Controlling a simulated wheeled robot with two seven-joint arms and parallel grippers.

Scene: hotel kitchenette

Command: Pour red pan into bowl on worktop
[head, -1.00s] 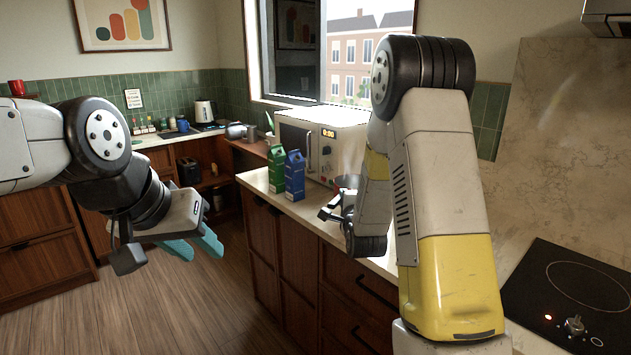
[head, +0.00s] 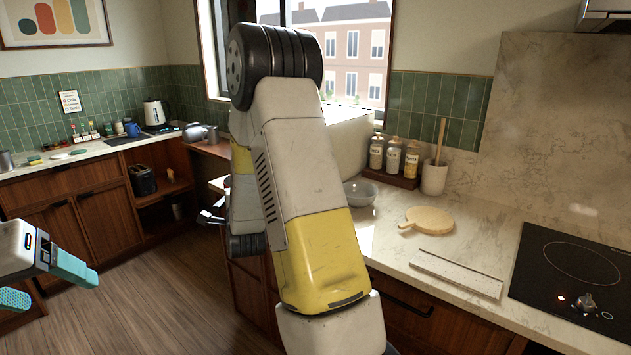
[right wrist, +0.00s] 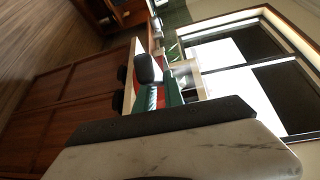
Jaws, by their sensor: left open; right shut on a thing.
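A grey bowl (head: 361,195) stands upright on the pale worktop (head: 480,235), just right of my right arm in the head view. My right gripper (head: 211,216) is mostly hidden behind that arm, near the worktop's left end. In the right wrist view my right gripper (right wrist: 161,92) is shut, with a little of the red pan (right wrist: 161,98) showing between its fingers. The rest of the pan is hidden in both views, so I cannot tell its tilt or contents. My left gripper (head: 58,285) is open and empty at the lower left, over the floor.
A round wooden board (head: 427,220) lies right of the bowl. Several jars (head: 393,160) and a utensil crock (head: 434,178) stand behind it. A white appliance (head: 350,140) is partly hidden by my arm. The hob (head: 575,275) is at the right. The floor at left is clear.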

